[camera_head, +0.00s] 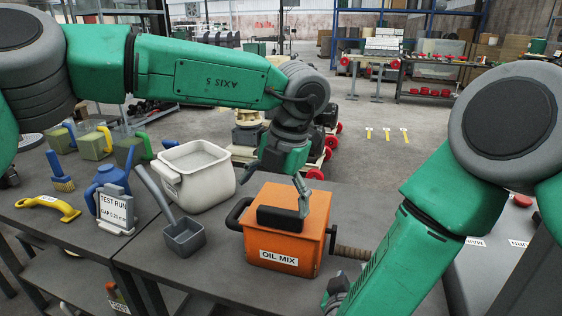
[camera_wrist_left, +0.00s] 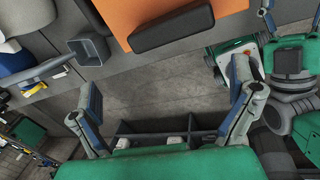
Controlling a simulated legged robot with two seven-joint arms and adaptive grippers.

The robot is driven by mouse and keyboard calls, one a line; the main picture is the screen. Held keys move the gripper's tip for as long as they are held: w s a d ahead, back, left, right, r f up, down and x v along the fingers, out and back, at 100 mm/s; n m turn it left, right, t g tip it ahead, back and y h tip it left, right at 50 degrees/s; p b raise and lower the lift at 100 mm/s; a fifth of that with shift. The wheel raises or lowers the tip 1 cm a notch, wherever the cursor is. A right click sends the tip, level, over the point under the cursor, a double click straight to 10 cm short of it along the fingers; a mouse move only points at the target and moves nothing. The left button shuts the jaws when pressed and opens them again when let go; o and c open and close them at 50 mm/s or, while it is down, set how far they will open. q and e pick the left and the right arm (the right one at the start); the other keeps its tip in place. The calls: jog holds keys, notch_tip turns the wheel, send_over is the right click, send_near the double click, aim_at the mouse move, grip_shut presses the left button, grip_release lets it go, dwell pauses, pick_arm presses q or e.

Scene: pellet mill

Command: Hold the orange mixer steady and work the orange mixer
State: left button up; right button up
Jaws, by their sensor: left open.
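The orange mixer (camera_head: 285,232), labelled OIL MIX, stands upright on the dark table. It has a black block on its front top edge, a black loop handle (camera_head: 238,213) at its left and a crank with a ribbed brown grip (camera_head: 352,252) at its right. My left gripper (camera_head: 300,190) is above and at the mixer's top in the head view. In the left wrist view its two fingers (camera_wrist_left: 165,105) are wide apart with nothing between them, and the mixer (camera_wrist_left: 165,15) shows at the top. My right gripper (camera_head: 335,292) is low near the crank, mostly hidden by my right arm.
A white bin (camera_head: 195,180), a grey scoop (camera_head: 184,236) and a blue jug (camera_head: 108,182) with a TEST RUN card (camera_head: 115,210) stand left of the mixer. The table's front edge is close.

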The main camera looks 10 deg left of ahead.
aim_at(280, 211)
pick_arm(q)
notch_tip(280, 211, up, 6)
jog(key=w+n+h, duration=0.2)
jog(key=n+h, duration=0.1)
pick_arm(e)
jog(key=shift+s+a, duration=0.1)
jog(key=shift+a, duration=0.25)
pick_arm(q)
jog(key=shift+m+g, duration=0.3)
jog(key=f, duration=0.2)
jog(key=d+f, duration=0.1)
jog(key=f, duration=0.4)
jog(key=shift+s+d+f, duration=0.1)
jog(key=shift+d+f, duration=0.05)
jog(key=shift+f, duration=0.15)
pick_arm(e)
jog(key=shift+d, duration=0.4)
pick_arm(q)
jog(key=f, duration=0.5)
jog(key=shift+a+f, duration=0.3)
jog(key=shift+a, duration=0.1)
pick_arm(e)
jog(key=shift+a, duration=0.35)
pick_arm(q)
jog(key=shift+f, duration=0.2)
jog(key=shift+d, duration=0.2)
pick_arm(e)
jog(key=shift+d, duration=0.2)
